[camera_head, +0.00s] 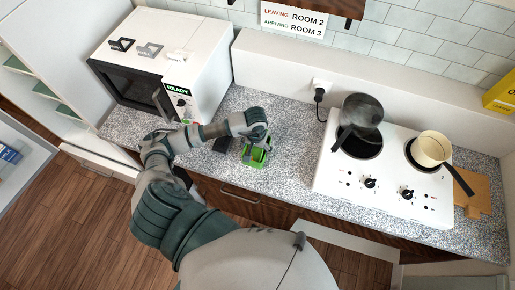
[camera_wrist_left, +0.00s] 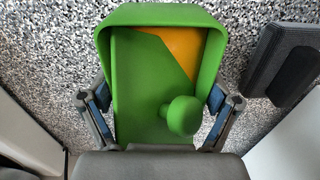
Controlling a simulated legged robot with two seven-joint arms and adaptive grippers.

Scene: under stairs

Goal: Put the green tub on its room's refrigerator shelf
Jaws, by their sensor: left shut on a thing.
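The green tub (camera_head: 254,157) stands on the speckled counter near its front edge, between the microwave and the stove. In the left wrist view the tub (camera_wrist_left: 145,85) has a raised rim, a round green knob and an orange patch inside. My left gripper (camera_head: 258,146) reaches over the tub from above. In the wrist view its fingers (camera_wrist_left: 160,108) press on the tub's two sides, shut on it. White shelves with greenish edges (camera_head: 22,66) show at the far left; I cannot tell for sure whether they are the refrigerator's. My right gripper is not in view.
A white microwave (camera_head: 187,66) stands at the counter's left end. A dark block (camera_wrist_left: 285,62) lies close beside the tub. The white stove (camera_head: 385,180) to the right carries a dark pan (camera_head: 362,110) and a cream pot (camera_head: 431,148). Wooden floor (camera_head: 95,215) is open at lower left.

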